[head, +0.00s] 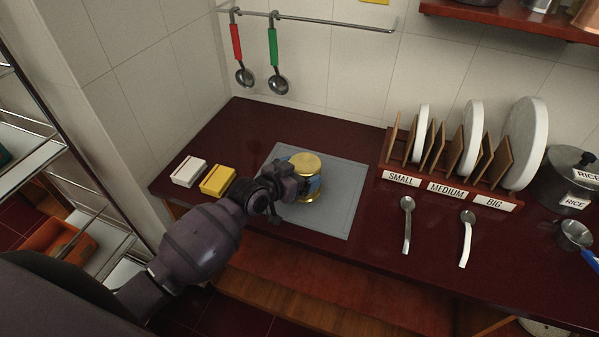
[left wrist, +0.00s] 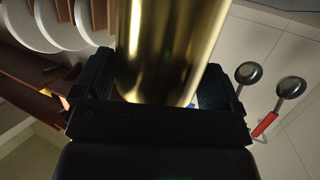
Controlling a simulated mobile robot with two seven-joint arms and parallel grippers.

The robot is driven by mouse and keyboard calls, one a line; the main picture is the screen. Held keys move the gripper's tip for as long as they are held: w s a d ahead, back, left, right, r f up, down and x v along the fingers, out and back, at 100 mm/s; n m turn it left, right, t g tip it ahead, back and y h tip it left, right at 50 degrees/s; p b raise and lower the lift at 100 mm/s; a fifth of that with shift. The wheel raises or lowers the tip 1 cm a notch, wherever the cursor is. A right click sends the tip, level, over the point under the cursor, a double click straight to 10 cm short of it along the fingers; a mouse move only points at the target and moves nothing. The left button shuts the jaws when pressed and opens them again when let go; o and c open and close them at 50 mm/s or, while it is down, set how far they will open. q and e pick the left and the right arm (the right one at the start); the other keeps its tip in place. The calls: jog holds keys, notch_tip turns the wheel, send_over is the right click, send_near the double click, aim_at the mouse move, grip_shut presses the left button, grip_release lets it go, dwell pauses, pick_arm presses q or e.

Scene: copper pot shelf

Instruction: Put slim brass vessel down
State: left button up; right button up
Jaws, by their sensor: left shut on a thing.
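The slim brass vessel (head: 305,164) is a shiny gold cylinder in the middle of the head view, over the grey mat (head: 338,207) on the dark red counter. My left gripper (head: 300,186) is shut around it, with its arm coming in from the left. In the left wrist view the brass vessel (left wrist: 165,50) fills the space between the two fingers of the left gripper (left wrist: 160,95). The vessel looks upright. Its base is partly hidden, so I cannot tell whether it touches the mat. My right gripper is not in view.
A wooden plate rack (head: 450,178) with white plates stands right of the mat. Two spoons (head: 407,225) (head: 467,238) lie before it. A white box (head: 189,171) and a yellow box (head: 217,181) lie left. Ladles (head: 276,62) hang behind. The mat's front and right parts are clear.

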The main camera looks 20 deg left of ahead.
pick_arm(q)
jog(key=o, duration=0.8)
jog(key=shift+f, duration=0.1)
jog(key=v, duration=1.2)
jog(key=s+a+f+n+y, duration=0.1)
jog(key=s+f+y, duration=0.1)
jog(key=s+f, duration=0.2)
jog(key=s+a+f+n+g+y, duration=0.1)
jog(key=s+a+f+y, duration=0.1)
jog(key=s+f, duration=0.3)
jog(key=s+a+f+n+y, duration=0.1)
jog(key=s+f+n+y, duration=0.1)
jog(key=s+f, duration=0.2)
jog(key=shift+s+a+f, duration=0.2)
jog(key=shift+s, duration=0.5)
jog(key=shift+s+a+f, duration=0.15)
jog(key=shift+s+a, duration=0.05)
jog(key=shift+s, duration=0.5)
